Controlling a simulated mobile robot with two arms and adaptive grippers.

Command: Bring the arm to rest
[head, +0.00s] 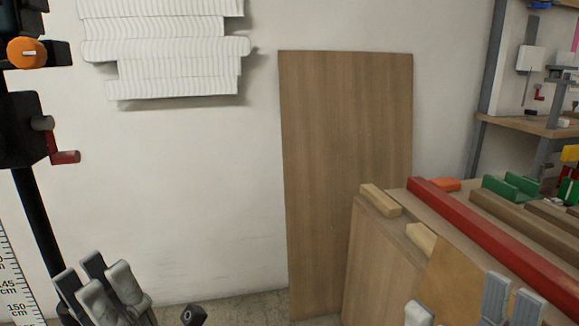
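My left gripper (100,292) shows at the bottom left, its grey fingers pointing up in front of the white wall. Its fingers stand close together and I see nothing held between them, but the lower part is cut off and I cannot tell how far they are apart. Parts of my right gripper (472,308) show at the bottom right, in front of the wooden panels. Most of it is below the picture edge, so its opening cannot be judged. Neither gripper is seen touching anything.
A white ribbed relief (165,50) hangs on the wall. A tall wooden board (340,150) leans against it. At right stands a bench with a red bar (490,240), wooden blocks (381,199) and green pieces (512,187). Wall between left gripper and board is clear.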

